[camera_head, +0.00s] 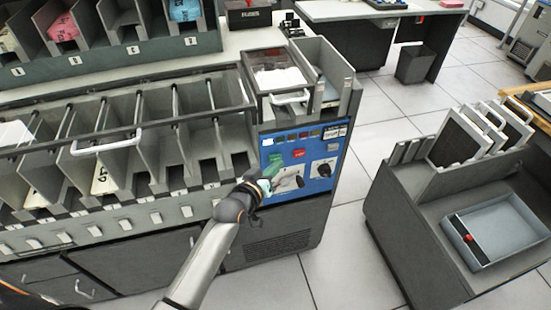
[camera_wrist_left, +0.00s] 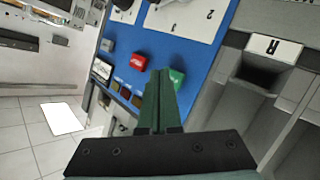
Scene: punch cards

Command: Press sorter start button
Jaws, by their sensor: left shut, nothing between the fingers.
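The sorter's blue control panel (camera_head: 325,148) is at the right end of the long grey machine. It also fills the middle of the left wrist view (camera_wrist_left: 190,50). A green button (camera_head: 275,157) and a red button (camera_head: 298,153) sit on it. The green button (camera_wrist_left: 177,79) and red button (camera_wrist_left: 138,62) show more clearly in the left wrist view; any label on the green one is not readable. My left gripper (camera_head: 268,182) is in front of the panel, shut and empty. Its fingertips (camera_wrist_left: 161,74) appear right beside the green button; I cannot tell whether they touch it.
A row of grey card pockets (camera_head: 130,165) runs left of the panel. A clear-lidded card hopper (camera_head: 280,75) sits above it. A grey cabinet with a tray (camera_head: 500,230) stands at the right, with open tiled floor (camera_head: 345,240) between.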

